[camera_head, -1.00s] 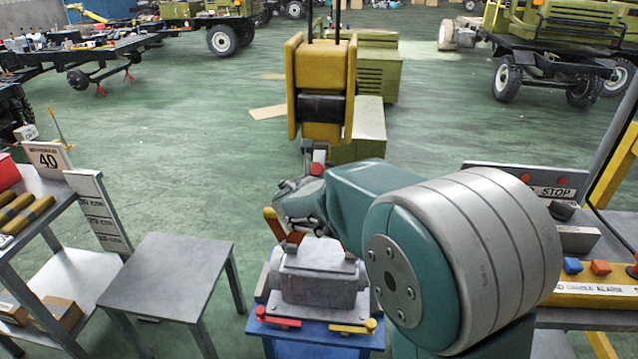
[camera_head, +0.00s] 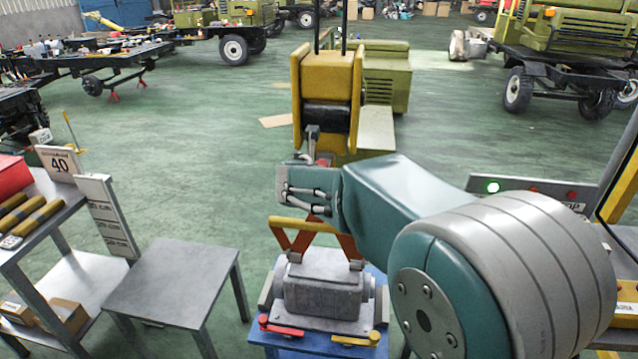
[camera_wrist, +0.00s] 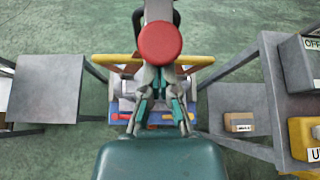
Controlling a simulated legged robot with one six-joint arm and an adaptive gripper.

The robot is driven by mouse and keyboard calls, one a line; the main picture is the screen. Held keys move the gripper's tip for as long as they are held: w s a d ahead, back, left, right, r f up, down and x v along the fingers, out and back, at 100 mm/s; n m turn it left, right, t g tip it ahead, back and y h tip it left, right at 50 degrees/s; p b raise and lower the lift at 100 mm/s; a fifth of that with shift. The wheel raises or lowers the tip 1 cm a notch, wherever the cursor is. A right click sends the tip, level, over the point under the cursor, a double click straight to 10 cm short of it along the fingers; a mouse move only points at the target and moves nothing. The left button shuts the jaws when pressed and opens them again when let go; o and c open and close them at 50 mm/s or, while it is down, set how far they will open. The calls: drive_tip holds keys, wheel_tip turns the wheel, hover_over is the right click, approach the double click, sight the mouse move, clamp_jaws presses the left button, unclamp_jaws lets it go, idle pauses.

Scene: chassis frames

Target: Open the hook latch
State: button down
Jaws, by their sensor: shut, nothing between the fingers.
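A grey metal block (camera_head: 322,291) sits on a blue stand (camera_head: 300,348), with a red lever (camera_head: 283,331) and a yellow lever (camera_head: 352,340) along its front. Behind and above it stands an orange frame with a yellow crossbar (camera_head: 296,226), partly hidden by my arm. I cannot tell which part is the hook. In the wrist view the yellow crossbar (camera_wrist: 197,61) spans behind my gripper (camera_wrist: 161,118). My gripper is shut and empty, above the stand.
A bare grey table (camera_head: 172,278) stands left of the stand, and a shelf with a red box (camera_head: 10,178) is farther left. A control panel with lights (camera_head: 532,190) is on the right. A yellow machine (camera_head: 327,85) stands beyond. Green floor is open between.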

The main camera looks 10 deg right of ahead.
drive_tip(key=shift+w+d+r+g+y, duration=0.1)
drive_tip(key=shift+w+r+g+y, duration=0.1)
drive_tip(key=shift+r+g, duration=0.4)
drive_tip(key=shift+w+d+r+g+y, duration=0.1)
drive_tip(key=shift+w+r+g, duration=0.1)
drive_tip(key=shift+r, duration=0.7)
drive_tip(key=shift+w+d+r+g+y, duration=0.1)
drive_tip(key=shift+w+r+g, duration=0.1)
drive_tip(key=shift+r+g, duration=0.4)
drive_tip(key=shift+r+t, duration=0.3)
drive_tip(key=shift+r, duration=0.2)
drive_tip(key=v, duration=1.1)
drive_tip(key=shift+s+a, duration=0.25)
drive_tip(key=shift+f, duration=0.1)
